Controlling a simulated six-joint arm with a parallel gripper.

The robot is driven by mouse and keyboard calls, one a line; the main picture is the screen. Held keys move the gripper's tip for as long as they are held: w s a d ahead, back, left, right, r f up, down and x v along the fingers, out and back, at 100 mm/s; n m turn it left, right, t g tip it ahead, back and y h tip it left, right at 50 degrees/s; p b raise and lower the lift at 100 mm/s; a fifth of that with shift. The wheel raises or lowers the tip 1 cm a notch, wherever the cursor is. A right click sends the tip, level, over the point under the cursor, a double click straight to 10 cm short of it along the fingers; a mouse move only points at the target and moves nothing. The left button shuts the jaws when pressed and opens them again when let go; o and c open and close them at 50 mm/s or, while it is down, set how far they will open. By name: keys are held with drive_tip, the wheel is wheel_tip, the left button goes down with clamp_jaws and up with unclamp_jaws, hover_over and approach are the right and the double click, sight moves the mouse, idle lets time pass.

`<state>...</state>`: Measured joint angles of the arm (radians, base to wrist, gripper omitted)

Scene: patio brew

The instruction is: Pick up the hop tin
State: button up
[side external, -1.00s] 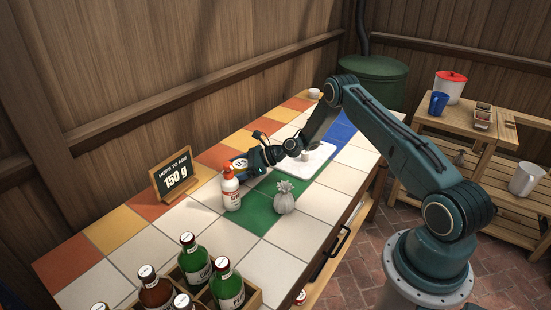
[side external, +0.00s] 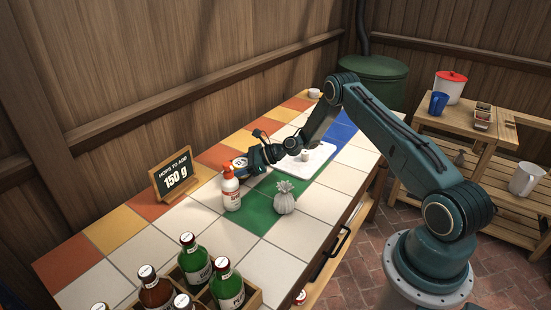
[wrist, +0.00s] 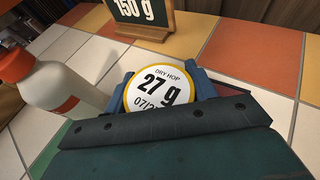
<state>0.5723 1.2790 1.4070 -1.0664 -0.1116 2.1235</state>
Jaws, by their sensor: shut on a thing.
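The hop tin (wrist: 160,90) shows in the wrist view as a round white lid with a yellow rim, marked "DRY HOP 27 g". It sits between the two blue fingers of my gripper (wrist: 163,92), which is shut on it. In the side view my gripper (side external: 248,160) reaches low over the tiled table, behind the white bottle with the red top. A small part of the tin (side external: 239,162) shows there. I cannot tell whether the tin touches the table.
A chalkboard sign (side external: 174,176) reads "HOPS TO ADD 150 g". A crate of bottles (side external: 251,299) is in front. White tiles nearby are bare.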

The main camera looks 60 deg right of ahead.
sight(236, 160)
wheel_tip(236, 160, up, 20)
drive_tip(key=shift+f, duration=0.25)
idle(0.4)
drive_tip(key=shift+w+d+h, duration=0.1)
drive_tip(key=shift+h, duration=0.2)
drive_tip(key=shift+w+d+m+t+h, duration=1.2)
drive_tip(key=shift+w+d+m+h, duration=0.45)
drive_tip(key=shift+m+h, duration=0.55)
wheel_tip(236, 160, down, 16)
drive_tip(key=shift+s+d+r, duration=0.1)
drive_tip(key=shift+f, duration=1.95)
drive_tip(key=shift+f, duration=0.1)
